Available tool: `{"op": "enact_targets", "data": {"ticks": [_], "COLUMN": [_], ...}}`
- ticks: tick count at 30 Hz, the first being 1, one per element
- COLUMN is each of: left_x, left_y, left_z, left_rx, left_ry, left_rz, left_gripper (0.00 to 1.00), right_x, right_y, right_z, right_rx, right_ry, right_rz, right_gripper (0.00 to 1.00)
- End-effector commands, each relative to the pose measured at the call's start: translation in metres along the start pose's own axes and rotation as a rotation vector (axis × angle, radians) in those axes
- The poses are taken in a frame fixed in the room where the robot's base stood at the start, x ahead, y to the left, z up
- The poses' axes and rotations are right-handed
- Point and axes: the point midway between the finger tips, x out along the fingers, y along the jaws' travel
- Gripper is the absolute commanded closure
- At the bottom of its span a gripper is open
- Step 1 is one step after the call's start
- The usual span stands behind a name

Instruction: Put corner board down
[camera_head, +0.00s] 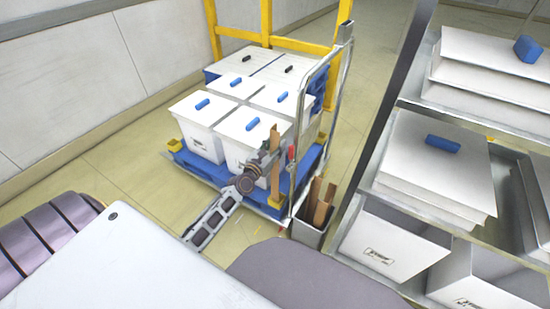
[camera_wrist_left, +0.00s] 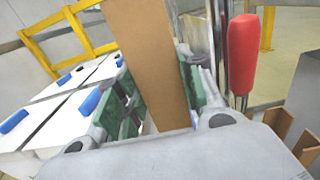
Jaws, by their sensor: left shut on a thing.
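My left gripper (camera_head: 268,158) is shut on a brown corner board (camera_head: 275,156), which stands upright at the near right corner of the stacked white boxes (camera_head: 239,133). In the left wrist view the corner board (camera_wrist_left: 150,65) rises between the green finger pads of the left gripper (camera_wrist_left: 152,105). The gripper hides part of the board in the head view, and I cannot tell whether the board touches the box. My right gripper is not in view.
The boxes stand on a blue pallet (camera_head: 198,170) with yellow corner pieces. A metal cart frame (camera_head: 318,110) with a red handle (camera_wrist_left: 243,55) stands close right of the gripper. A grey bin (camera_head: 307,230) holds more brown boards. Shelves with white boxes (camera_head: 440,165) fill the right side.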

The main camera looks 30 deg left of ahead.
Motion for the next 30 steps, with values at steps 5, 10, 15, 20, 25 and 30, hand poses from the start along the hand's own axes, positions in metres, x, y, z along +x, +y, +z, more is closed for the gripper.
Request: {"op": "enact_targets", "data": {"ticks": [5,10,15,20,25,30], "left_x": [0.000,0.000,0.000,0.000,0.000,0.001], "left_y": [-0.001,-0.001,-0.001,0.000,-0.001,0.000], "left_z": [-0.006,-0.005,-0.006,-0.016,-0.033,-0.045], "left_rx": [-0.001,-0.001,-0.001,0.002,0.001,0.001], "left_ry": [-0.002,-0.002,-0.001,0.000,0.000,-0.001], "left_rz": [0.000,0.000,0.000,-0.001,-0.001,0.000], "left_gripper": [1.00,1.00,1.00,1.00,1.00,1.00], "right_x": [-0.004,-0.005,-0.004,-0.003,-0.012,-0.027], "right_y": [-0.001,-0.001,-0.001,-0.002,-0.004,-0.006], "right_z": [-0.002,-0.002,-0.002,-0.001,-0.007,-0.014], "right_rx": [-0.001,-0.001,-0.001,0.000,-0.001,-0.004], "right_ry": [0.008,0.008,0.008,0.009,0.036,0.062], "right_rz": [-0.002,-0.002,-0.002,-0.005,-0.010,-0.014], "right_gripper": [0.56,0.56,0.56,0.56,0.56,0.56]}}
